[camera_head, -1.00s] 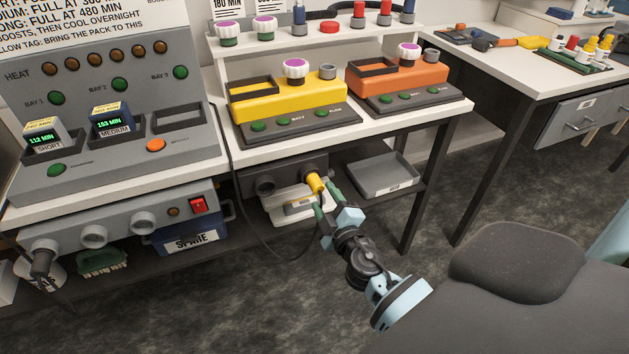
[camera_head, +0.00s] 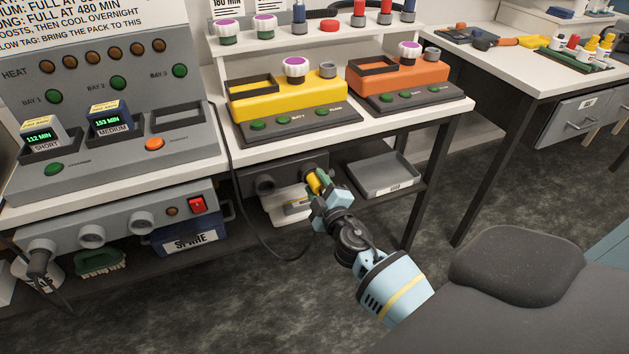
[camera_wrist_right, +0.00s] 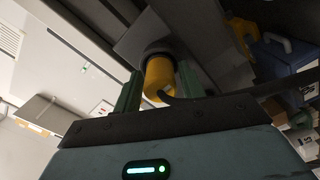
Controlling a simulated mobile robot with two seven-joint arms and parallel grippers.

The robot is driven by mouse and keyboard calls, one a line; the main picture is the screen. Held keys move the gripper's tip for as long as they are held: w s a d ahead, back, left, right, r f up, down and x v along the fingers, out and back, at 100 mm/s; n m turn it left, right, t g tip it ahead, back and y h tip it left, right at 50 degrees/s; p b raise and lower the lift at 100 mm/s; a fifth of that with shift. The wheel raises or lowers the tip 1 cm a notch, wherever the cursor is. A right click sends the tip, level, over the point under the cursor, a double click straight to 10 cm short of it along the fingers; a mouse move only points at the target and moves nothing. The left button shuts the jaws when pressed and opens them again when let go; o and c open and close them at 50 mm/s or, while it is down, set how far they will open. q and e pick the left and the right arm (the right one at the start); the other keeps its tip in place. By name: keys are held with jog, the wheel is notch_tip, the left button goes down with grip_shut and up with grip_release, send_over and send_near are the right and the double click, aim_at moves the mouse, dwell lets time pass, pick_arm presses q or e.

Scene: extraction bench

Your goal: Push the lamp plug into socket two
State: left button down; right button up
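The yellow lamp plug (camera_head: 313,183) is at the right-hand of two dark round sockets on a grey box under the middle bench. In the right wrist view the plug (camera_wrist_right: 159,77) points into a dark ring, with a dark cable leaving its near end. How deep it sits I cannot tell. The left-hand socket (camera_head: 264,184) is empty. My right gripper (camera_head: 319,184) is at the plug, its green fingers on either side; in the wrist view the fingers (camera_wrist_right: 159,90) appear closed against it. My left gripper is out of view.
A grey tray (camera_head: 383,176) stands on the shelf right of the sockets. A blue case marked SPARE (camera_head: 190,239) is lower left. The bench top overhangs the sockets, and a dark cable (camera_head: 240,215) hangs in front of the shelf. The floor (camera_head: 230,315) in front is clear.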

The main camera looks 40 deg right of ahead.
aim_at(319, 190)
grip_shut()
jog(key=shift+s, duration=0.1)
jog(key=shift+v, duration=2.6)
